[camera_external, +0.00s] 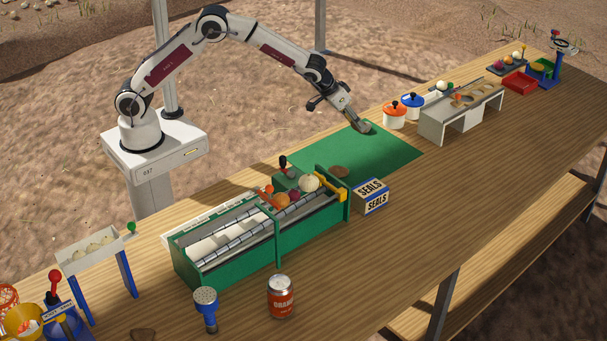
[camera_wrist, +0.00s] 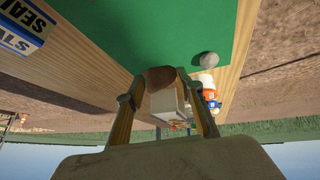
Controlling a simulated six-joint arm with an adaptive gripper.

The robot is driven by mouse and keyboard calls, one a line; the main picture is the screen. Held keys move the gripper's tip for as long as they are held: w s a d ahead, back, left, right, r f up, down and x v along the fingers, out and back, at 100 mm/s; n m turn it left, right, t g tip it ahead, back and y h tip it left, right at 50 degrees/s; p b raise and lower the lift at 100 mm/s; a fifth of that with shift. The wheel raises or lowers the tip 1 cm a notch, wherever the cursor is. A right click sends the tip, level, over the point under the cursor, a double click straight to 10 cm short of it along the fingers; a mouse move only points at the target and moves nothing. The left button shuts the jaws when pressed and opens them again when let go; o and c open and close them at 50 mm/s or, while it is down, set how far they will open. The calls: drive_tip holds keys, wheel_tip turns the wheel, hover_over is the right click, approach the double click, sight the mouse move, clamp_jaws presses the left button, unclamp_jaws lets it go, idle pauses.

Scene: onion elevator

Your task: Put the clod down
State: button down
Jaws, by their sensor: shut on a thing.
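My gripper (camera_external: 359,124) is over the far part of the green mat (camera_external: 390,148), reaching down and forward. In the wrist view my gripper (camera_wrist: 156,90) is shut on a brown, rounded clod (camera_wrist: 160,77), which shows between the fingertips in front of the mat (camera_wrist: 150,30). I cannot tell whether the clod touches the mat. In the external view the fingers mostly hide it.
A grey stone (camera_wrist: 205,59) lies near the mat's edge, beside the fingers. A brown lump (camera_external: 339,172) lies near the SEALS box (camera_external: 370,196). The green sorter (camera_external: 225,255) holds onions. Orange (camera_external: 395,115) and blue (camera_external: 412,105) pots stand right of the mat.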

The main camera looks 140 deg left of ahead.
drive_tip(key=shift+w+d+m+t, duration=0.25)
drive_tip(key=shift+w+m+t, duration=0.05)
drive_tip(key=shift+w, duration=0.2)
drive_tip(key=shift+w+a+r+t+h, duration=0.1)
drive_tip(key=shift+w+t+h, duration=0.2)
drive_tip(key=shift+t, duration=0.1)
drive_tip(key=shift+m, duration=0.3)
drive_tip(key=shift+f, duration=3.1)
drive_tip(key=shift+f, duration=0.1)
drive_tip(key=shift+f, duration=1.8)
